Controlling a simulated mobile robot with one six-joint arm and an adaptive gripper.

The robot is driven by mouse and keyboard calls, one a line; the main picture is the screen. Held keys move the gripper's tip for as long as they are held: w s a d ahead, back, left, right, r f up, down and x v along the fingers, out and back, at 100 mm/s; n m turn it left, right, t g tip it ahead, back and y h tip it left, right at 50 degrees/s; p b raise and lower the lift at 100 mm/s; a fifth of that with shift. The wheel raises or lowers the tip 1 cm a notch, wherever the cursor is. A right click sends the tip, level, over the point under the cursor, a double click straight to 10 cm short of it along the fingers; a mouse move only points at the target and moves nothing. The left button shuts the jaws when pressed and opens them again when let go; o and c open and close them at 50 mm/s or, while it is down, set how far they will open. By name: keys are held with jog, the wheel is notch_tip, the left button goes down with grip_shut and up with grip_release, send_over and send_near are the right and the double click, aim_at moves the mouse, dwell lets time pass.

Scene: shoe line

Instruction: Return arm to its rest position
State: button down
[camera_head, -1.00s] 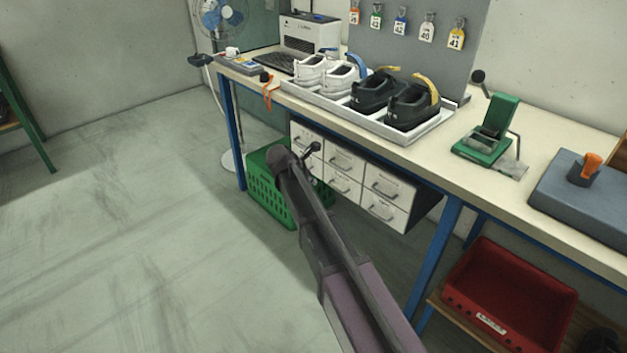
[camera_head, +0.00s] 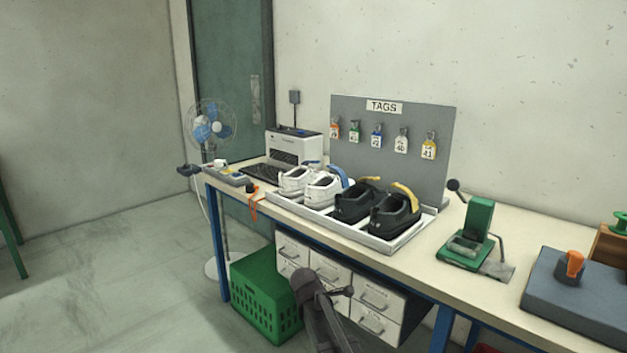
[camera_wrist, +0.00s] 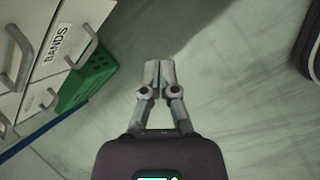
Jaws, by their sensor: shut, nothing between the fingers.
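My gripper (camera_wrist: 158,75) is in the middle of the wrist view, its two fingers together with nothing between them. Bare grey floor lies beyond the fingertips. A dark part of my arm (camera_head: 322,305) shows at the bottom of the head view, in front of the white drawers. The gripper itself cannot be made out in the head view.
The workbench (camera_head: 465,315) carries a tray (camera_head: 395,243) of white and black shoes, a green press (camera_head: 475,235) and a tag board (camera_head: 350,108). White drawers (camera_head: 372,297) hang beneath it. A green crate (camera_head: 265,292) stands on the floor. The left floor is clear.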

jog(key=s+d+f+m+g+y, duration=0.1)
jog(key=s+d+m+g+y, duration=0.1)
jog(key=s+d+m, duration=0.6)
jog(key=s+d+f+m+g+y, duration=0.15)
jog(key=s+d+m, duration=0.35)
jog(key=s+m, duration=0.65)
notch_tip(320, 180, up, 26)
jog(key=p, duration=2.5)
jog(key=shift+a+f+n+y, duration=0.25)
jog(key=shift+n+y, duration=0.1)
jog(key=shift+y, duration=0.1)
jog(key=shift+s+f, duration=0.1)
jog(key=shift+s, duration=0.05)
